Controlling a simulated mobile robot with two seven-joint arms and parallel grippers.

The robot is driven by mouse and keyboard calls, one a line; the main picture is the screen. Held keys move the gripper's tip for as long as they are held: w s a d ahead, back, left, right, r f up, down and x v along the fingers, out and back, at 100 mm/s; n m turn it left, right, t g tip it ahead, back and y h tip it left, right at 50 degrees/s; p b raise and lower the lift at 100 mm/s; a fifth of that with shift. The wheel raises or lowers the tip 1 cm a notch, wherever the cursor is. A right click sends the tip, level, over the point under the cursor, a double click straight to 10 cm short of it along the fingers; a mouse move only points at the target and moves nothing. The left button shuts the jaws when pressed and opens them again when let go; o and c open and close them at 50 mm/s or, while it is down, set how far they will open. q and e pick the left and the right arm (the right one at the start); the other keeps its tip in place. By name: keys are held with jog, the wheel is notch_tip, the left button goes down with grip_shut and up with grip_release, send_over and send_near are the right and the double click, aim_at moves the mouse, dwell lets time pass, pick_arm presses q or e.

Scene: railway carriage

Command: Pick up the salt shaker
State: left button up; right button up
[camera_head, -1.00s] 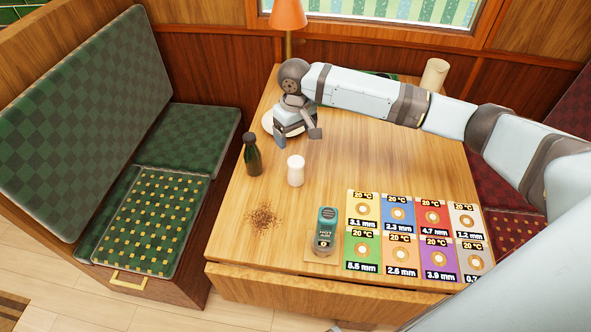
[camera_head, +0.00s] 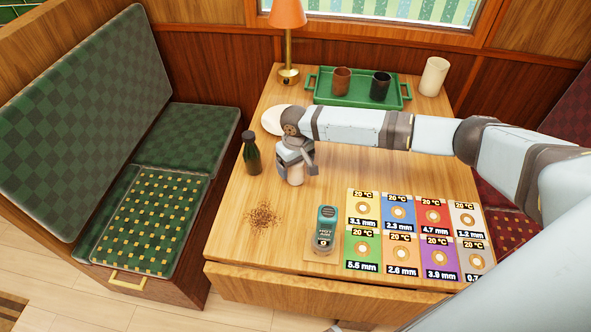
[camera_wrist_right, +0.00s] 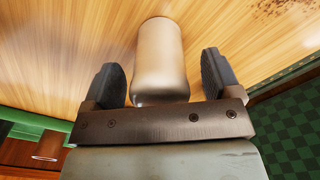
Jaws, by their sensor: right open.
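The white salt shaker (camera_head: 296,177) stands upright on the wooden table (camera_head: 345,170), partly hidden by my right gripper (camera_head: 297,168) in the head view. In the right wrist view the shaker (camera_wrist_right: 159,55) lies between the two dark fingers of the gripper (camera_wrist_right: 161,72). The fingers are open, one on each side of it, with a gap on both sides. My left gripper is not in view.
A dark green bottle (camera_head: 251,155) stands left of the shaker. Brown crumbs (camera_head: 263,217), a labelled device (camera_head: 325,230) and several coloured cards (camera_head: 398,212) lie nearer. A green tray (camera_head: 360,96) with two cups, a lamp (camera_head: 289,45) and a cream cylinder (camera_head: 433,77) are behind.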

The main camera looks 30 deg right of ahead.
jog(key=c, duration=1.1)
